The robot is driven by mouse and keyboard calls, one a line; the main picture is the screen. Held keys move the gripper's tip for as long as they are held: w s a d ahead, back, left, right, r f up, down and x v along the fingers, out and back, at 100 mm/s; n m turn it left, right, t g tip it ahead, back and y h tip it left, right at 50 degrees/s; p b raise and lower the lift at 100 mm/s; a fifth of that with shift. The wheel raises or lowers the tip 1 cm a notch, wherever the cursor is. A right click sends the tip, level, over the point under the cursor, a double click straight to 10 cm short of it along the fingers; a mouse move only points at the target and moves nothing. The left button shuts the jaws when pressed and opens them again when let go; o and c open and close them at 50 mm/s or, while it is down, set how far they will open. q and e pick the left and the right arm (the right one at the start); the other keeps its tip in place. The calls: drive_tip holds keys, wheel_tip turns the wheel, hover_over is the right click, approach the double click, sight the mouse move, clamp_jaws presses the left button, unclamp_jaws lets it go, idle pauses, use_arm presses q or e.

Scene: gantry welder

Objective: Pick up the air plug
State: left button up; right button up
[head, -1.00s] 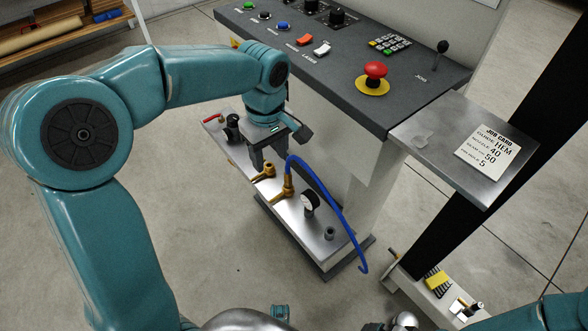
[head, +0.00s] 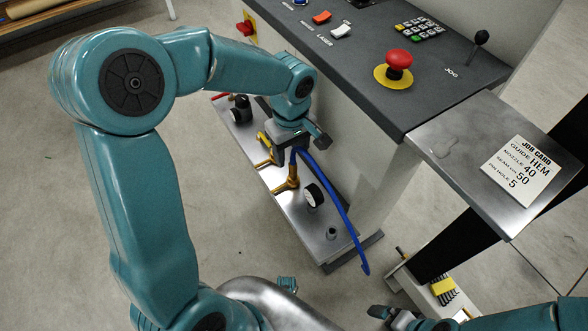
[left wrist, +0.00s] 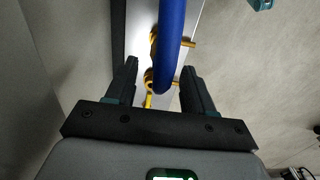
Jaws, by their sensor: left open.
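My left gripper (head: 284,158) is just above and behind the plug, pointing down. In the left wrist view its two dark fingers (left wrist: 160,78) are apart. The blue hose (left wrist: 172,38) runs between and beyond them, hiding part of the brass (left wrist: 149,82). I cannot tell whether either finger touches the hose or plug.
The dark control console (head: 430,85) and a metal shelf with a job card (head: 521,171) stand to the right.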

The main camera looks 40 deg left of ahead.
sight(293, 163)
use_arm(q)
drive_tip(key=f, duration=0.3)
drive_tip(key=f+b, duration=0.1)
drive_tip(key=f, duration=0.3)
drive_tip(key=shift+d+b, duration=0.2)
drive_tip(key=shift+b, duration=0.1)
drive_tip(key=shift+r, duration=0.1)
clamp_jaws()
